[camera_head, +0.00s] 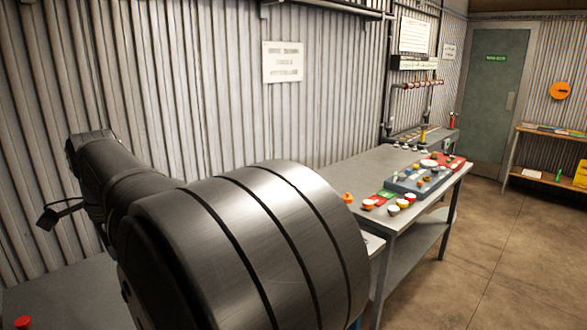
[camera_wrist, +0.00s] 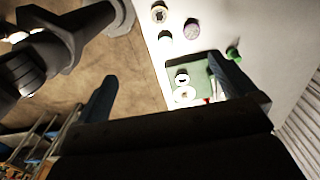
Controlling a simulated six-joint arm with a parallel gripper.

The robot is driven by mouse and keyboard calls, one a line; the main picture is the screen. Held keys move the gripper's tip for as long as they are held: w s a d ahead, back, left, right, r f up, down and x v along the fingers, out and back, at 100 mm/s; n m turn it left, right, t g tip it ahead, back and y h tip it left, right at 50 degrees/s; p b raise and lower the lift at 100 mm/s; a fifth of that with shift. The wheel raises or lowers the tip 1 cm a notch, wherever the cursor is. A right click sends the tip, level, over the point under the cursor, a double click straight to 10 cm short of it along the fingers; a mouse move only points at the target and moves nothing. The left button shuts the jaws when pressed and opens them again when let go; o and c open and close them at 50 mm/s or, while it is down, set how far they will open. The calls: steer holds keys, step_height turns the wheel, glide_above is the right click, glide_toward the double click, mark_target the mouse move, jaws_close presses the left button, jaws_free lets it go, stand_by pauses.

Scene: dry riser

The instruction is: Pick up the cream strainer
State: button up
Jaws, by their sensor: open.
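A small round cream piece (camera_wrist: 159,14) with a darker middle lies near the table edge at the top of that view, beyond the fingertips. I cannot tell for sure that it is the cream strainer. A greyish round piece with a mesh-like face (camera_wrist: 193,28) lies to its right.
A green mat (camera_wrist: 210,66) with white round pieces (camera_wrist: 183,94) lies near the right finger, a green piece (camera_wrist: 233,51) beside it. In the head view the grey bench (camera_head: 345,178) runs along a corrugated wall and holds a blue-grey tray (camera_head: 402,186).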

steer(key=c, duration=0.8)
steer(key=s+d+f+m+t+y, duration=0.1)
steer(key=s+d+f+m+t, duration=0.1)
steer(key=s+f+m+t, duration=0.8)
steer(key=s+d+f+m+t+y, duration=0.25)
steer(key=s+f+m, duration=0.25)
steer(key=f+m, duration=1.05)
steer(key=shift+n+t+h, duration=0.35)
steer(key=shift+n, duration=0.1)
steer(key=x, duration=0.8)
steer(key=f+x, duration=0.1)
steer(key=x, duration=0.3)
steer(key=shift+s+a, duration=0.3)
steer(key=shift+s, duration=0.05)
steer(key=shift+x, duration=2.75)
